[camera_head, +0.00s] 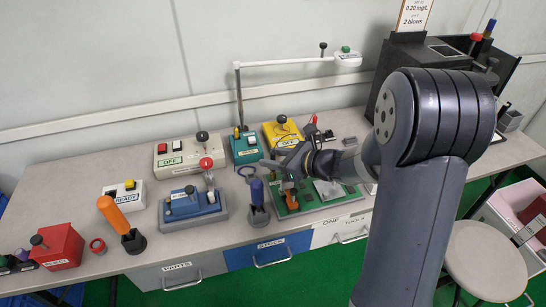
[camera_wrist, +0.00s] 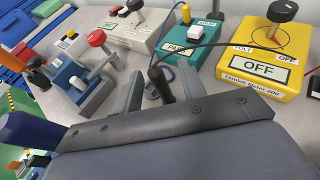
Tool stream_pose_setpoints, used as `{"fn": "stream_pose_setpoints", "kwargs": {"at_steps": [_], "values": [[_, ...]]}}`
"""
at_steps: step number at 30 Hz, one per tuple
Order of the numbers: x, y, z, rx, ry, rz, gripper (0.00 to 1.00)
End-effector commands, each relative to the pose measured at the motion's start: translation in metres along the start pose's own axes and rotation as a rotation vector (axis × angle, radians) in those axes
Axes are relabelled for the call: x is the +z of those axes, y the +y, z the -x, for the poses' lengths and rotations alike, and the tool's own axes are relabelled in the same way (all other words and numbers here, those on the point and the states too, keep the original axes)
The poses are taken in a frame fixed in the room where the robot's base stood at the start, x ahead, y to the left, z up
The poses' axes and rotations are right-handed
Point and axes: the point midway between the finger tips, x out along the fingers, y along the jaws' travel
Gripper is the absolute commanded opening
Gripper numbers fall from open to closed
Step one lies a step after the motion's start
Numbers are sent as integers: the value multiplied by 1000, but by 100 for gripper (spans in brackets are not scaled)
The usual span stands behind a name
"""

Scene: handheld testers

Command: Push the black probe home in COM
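The yellow meter (camera_head: 297,139) stands at the back of the table. In the wrist view the meter (camera_wrist: 236,71) shows an OFF plate and a black knob. A black probe (camera_wrist: 161,84) stands tilted between the two fingers of my gripper (camera_wrist: 158,90). A thin black cable runs from near it toward the meter. The fingers are spread, with gaps showing beside the probe. In the head view my gripper (camera_head: 268,164) is low in front of the teal tester and the meter. I cannot make out the COM socket in either view.
The teal PASS tester (camera_head: 245,156) is left of the meter, with a grey OFF box (camera_head: 176,159) beyond it. A blue lever fixture (camera_head: 180,208), a blue-handled tool (camera_head: 257,196) and a green board (camera_head: 318,194) stand in front. A white lamp arm (camera_head: 290,62) overhangs the back.

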Motion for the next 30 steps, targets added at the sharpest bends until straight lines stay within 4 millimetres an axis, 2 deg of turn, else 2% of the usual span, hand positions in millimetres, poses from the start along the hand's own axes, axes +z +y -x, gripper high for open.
{"fn": "stream_pose_setpoints", "kwargs": {"at_steps": [12,15,21,30], "values": [[1,-1,75,-5,0,0,39],[0,-1,89,-3,0,0,39],[0,0,103,-1,1,-1,39],[0,0,104,0,0,-1,39]]}}
